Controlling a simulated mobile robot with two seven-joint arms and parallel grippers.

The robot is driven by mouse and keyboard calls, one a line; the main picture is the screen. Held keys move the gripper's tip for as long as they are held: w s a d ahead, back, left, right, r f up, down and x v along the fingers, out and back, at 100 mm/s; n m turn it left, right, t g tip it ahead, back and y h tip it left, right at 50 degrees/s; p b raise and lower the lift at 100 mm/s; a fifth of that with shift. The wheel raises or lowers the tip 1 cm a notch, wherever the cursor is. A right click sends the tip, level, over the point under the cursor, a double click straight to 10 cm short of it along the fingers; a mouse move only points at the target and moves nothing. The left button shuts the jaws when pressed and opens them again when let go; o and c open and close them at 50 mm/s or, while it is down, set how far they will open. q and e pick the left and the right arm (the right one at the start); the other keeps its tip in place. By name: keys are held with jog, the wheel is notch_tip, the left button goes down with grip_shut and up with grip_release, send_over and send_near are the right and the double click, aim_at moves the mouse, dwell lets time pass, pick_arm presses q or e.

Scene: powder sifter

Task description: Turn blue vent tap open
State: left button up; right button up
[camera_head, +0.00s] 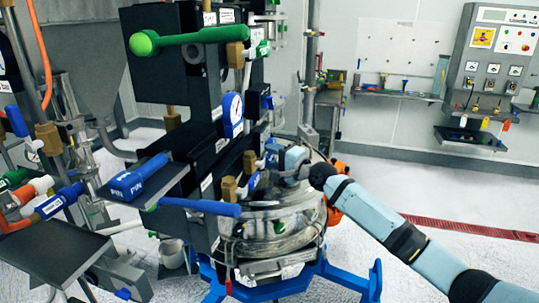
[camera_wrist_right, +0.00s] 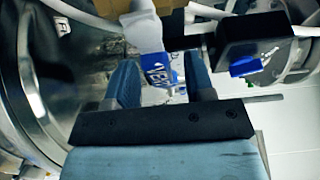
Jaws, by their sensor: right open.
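The blue vent tap (camera_wrist_right: 157,72), a blue lever with white lettering and a white collar, shows at the upper middle of the right wrist view. My right gripper (camera_wrist_right: 160,80) is open, with one finger on either side of the tap lever. I cannot tell whether either finger touches it. In the head view my right gripper (camera_head: 272,158) is at the sifter's brass-fitted pipework, beside the round metal vessel (camera_head: 285,225). There the tap is mostly hidden by the hand. My left gripper is not in view.
A long blue lever (camera_head: 200,207) and a blue block marked PIN (camera_head: 140,178) stick out left of the right hand. A green lever (camera_head: 190,40) is above. In the right wrist view, a black box (camera_wrist_right: 255,48) stands close right of the fingers. Floor is free at right.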

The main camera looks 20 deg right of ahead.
jog(key=shift+w+a, duration=0.3)
jog(key=shift+w, duration=0.25)
